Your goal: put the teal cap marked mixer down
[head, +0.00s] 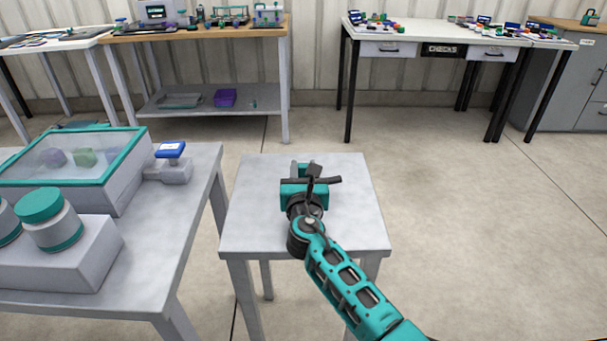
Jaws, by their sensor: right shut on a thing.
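My right gripper (304,172) reaches over the small grey table (250,225) in the middle of the head view. My left gripper is not in view.
On the left bench stand jars with teal lids (40,204), a teal-framed clear-topped box (120,160) and a blue-topped fitting (171,150). A gap separates this bench from the small table. The small table's top is clear around the gripper. Cluttered benches line the back wall.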

